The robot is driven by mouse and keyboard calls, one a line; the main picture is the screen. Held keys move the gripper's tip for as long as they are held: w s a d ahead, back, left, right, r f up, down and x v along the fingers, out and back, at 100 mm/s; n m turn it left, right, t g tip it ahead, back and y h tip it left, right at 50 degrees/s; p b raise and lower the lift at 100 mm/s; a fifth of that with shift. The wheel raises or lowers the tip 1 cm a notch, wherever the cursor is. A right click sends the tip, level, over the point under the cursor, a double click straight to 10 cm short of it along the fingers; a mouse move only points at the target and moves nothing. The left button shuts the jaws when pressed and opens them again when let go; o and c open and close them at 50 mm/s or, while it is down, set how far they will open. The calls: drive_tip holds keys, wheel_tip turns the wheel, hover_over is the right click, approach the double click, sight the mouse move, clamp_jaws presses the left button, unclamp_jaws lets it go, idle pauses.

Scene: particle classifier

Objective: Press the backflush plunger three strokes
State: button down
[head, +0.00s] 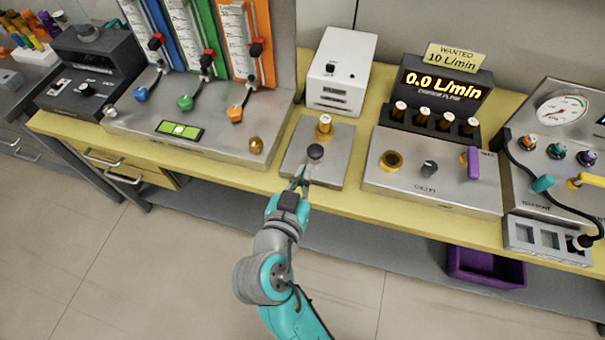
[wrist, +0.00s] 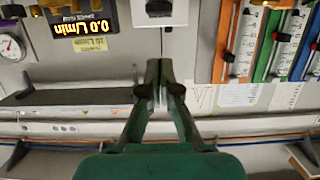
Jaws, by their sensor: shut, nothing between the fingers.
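A plunger with a round dark knob (head: 315,152) stands on a flat grey metal plate (head: 327,172) on the yellow bench, a brass fitting (head: 324,126) just behind it. My gripper (head: 304,171) is shut and empty, its tips overlapping the plate's front left part, just in front of and below the knob in the head view. I cannot tell whether the tips touch the knob or the plate. In the wrist view the shut fingertips (wrist: 158,88) show against the wall, and I cannot make out the plunger there.
A panel with coloured flow tubes (head: 237,40) stands left of the plate. A white box (head: 341,70) stands behind it. A metal control box (head: 435,180) with a 0.0 L/min display (head: 443,84) behind it is to the right. A purple bin (head: 487,266) sits on the lower shelf.

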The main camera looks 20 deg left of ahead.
idle(0.3)
wheel_tip(320, 180, up, 3)
drive_tip(key=shift+s+f, duration=0.15)
drive_tip(key=shift+f, duration=0.05)
hover_over(314, 156)
wheel_tip(314, 156, down, 2)
drive_tip(key=shift+f, duration=0.2)
wheel_tip(314, 156, down, 3)
drive_tip(key=shift+s+f, duration=0.1)
drive_tip(key=shift+f, duration=0.45)
